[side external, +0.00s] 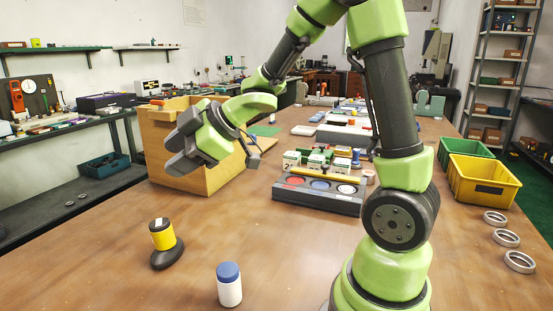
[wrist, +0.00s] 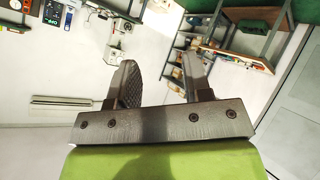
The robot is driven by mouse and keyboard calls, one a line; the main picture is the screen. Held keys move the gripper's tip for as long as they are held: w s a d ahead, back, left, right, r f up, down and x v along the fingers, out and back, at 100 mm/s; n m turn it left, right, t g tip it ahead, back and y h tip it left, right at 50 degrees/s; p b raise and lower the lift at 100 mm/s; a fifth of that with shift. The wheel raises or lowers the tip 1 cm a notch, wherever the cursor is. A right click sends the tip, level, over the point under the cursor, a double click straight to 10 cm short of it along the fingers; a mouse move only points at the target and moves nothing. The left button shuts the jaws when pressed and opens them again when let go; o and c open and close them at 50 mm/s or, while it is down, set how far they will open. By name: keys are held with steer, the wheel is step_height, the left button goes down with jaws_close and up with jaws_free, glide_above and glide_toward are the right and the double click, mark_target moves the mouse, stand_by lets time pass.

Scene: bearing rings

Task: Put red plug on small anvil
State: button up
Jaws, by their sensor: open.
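A red round piece (side external: 294,180) sits at the left of a dark grey holder (side external: 318,201), beside a blue and a white one. It may be the red plug, but it is too small to tell. I cannot pick out a small anvil with certainty. My gripper (side external: 174,147) is raised in front of the wooden box, left of the holder and well apart from it. In the wrist view, my gripper (wrist: 160,72) shows two spread fingers with nothing between them. That view faces walls and shelves, with no task object in sight.
A wooden box (side external: 160,140) stands behind my gripper. A yellow bin (side external: 480,184) and several metal rings (side external: 506,238) are at right. The front-left tabletop is mostly clear.

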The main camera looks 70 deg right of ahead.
steer(key=s+d+r+m+h, duration=0.3)
steer(key=s+r+m+h, duration=0.35)
steer(key=s+m, duration=0.3)
steer(key=s+a+f+m+g+y, duration=0.2)
steer(key=s+a+m+g+y, duration=0.1)
steer(key=s+a, duration=0.4)
steer(key=s+m+y, duration=0.1)
steer(key=s+m, duration=0.1)
steer(key=s, duration=0.1)
steer(key=shift+s+y, duration=0.3)
steer(key=shift+y, duration=0.05)
steer(key=shift+a+m, duration=0.1)
steer(key=shift+m, duration=0.15)
